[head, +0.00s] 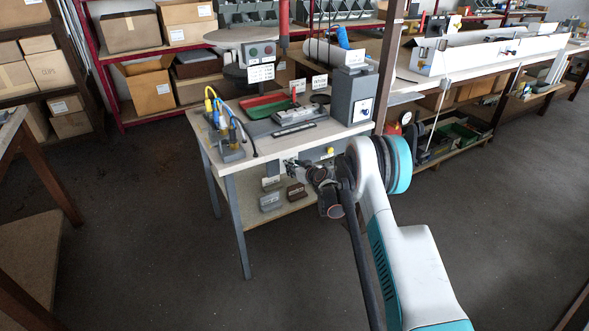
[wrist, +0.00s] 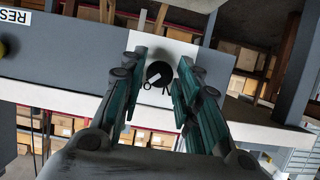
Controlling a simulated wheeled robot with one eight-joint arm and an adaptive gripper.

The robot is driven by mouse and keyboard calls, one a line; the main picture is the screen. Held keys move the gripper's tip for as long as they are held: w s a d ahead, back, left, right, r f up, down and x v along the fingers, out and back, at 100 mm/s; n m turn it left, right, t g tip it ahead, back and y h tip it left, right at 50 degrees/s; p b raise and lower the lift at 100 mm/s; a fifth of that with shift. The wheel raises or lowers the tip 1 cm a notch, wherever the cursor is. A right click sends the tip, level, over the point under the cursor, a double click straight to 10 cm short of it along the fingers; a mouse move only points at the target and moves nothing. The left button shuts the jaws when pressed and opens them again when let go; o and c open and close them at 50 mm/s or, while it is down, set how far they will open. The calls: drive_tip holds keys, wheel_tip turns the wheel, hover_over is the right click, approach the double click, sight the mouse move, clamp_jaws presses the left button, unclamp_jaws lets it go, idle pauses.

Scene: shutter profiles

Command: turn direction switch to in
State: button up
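The switch (wrist: 160,73) is a round dark knob with a light pointer mark, on a white plate (wrist: 172,48) fixed to a grey panel, in the wrist view. Small dark lettering beside it is too small to read surely. My gripper (wrist: 164,58) is open, with one finger on each side of the knob. I cannot tell whether either finger touches it. In the head view my gripper (head: 302,169) is at the front edge of the workbench, and the knob there is hidden or too small to make out.
The floor to the left is clear.

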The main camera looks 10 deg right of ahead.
clamp_jaws()
drive_tip(key=shift+a, duration=0.1)
drive_tip(key=shift+s+a+f+n+t+h, duration=0.15)
drive_tip(key=shift+n+t+h, duration=0.75)
drive_tip(key=shift+n, duration=1.25)
drive_tip(key=shift+w+a+f+n+t+h, duration=0.15)
drive_tip(key=shift+n+t+h, duration=0.7)
drive_tip(key=shift+n, duration=1.25)
drive_tip(key=shift+s+f+n+t+h, duration=0.15)
drive_tip(key=shift+n+t+h, duration=0.7)
drive_tip(key=shift+n, duration=1.3)
drive_tip(key=shift+c, duration=1.9)
unclamp_jaws()
drive_tip(key=shift+n, duration=0.4)
drive_tip(key=o, duration=1)
